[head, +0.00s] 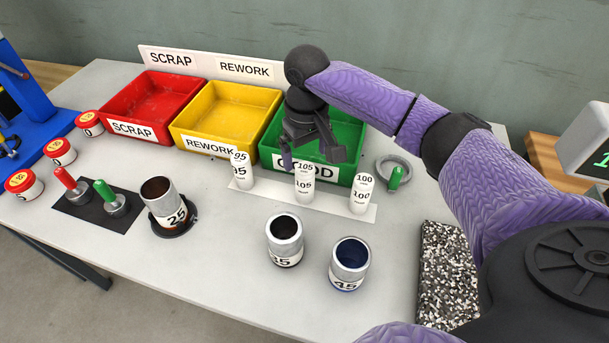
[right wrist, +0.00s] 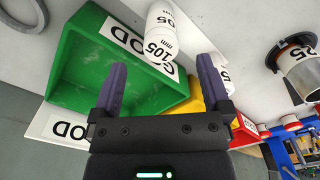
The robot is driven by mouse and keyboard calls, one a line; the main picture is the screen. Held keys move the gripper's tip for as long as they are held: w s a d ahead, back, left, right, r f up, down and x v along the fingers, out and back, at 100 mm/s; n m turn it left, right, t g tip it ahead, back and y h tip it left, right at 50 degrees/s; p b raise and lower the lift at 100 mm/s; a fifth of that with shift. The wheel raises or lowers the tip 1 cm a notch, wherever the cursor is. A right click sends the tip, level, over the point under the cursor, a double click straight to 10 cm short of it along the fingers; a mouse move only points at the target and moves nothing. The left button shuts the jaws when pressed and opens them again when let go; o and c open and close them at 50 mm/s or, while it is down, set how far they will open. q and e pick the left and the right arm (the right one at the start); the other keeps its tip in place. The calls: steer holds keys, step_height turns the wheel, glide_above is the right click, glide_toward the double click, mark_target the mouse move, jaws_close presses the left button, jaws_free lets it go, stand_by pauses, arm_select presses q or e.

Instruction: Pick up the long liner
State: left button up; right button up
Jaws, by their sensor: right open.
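Three white cylinders with printed numbers stand in a row on a white strip (head: 330,204). The middle one, the 105 mm liner (head: 304,187), is the long one by its label. The 95 liner (head: 242,172) stands to its left and the 100 liner (head: 362,194) to its right. My right gripper (head: 311,161) is open and empty above and behind the 105 liner, over the green bin. In the right wrist view the 105 liner (right wrist: 163,32) lies ahead of the open fingers (right wrist: 161,72), apart from them. My left gripper is out of view.
Red (head: 151,102), yellow (head: 228,112) and green (head: 345,131) bins stand behind the row. Metal cylinders marked 25 (head: 161,196), 35 (head: 285,235) and 45 (head: 350,259) stand in front. A ring with a green pin (head: 394,178) is at right.

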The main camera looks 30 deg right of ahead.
mark_target(305, 168)
step_height(305, 168, down, 8)
steer(key=b, duration=0.3)
steer(key=shift+w+r, duration=0.1)
steer(key=shift+w, duration=0.05)
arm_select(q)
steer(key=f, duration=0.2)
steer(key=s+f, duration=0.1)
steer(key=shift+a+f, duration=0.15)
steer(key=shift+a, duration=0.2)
arm_select(e)
steer(key=shift+r, duration=0.1)
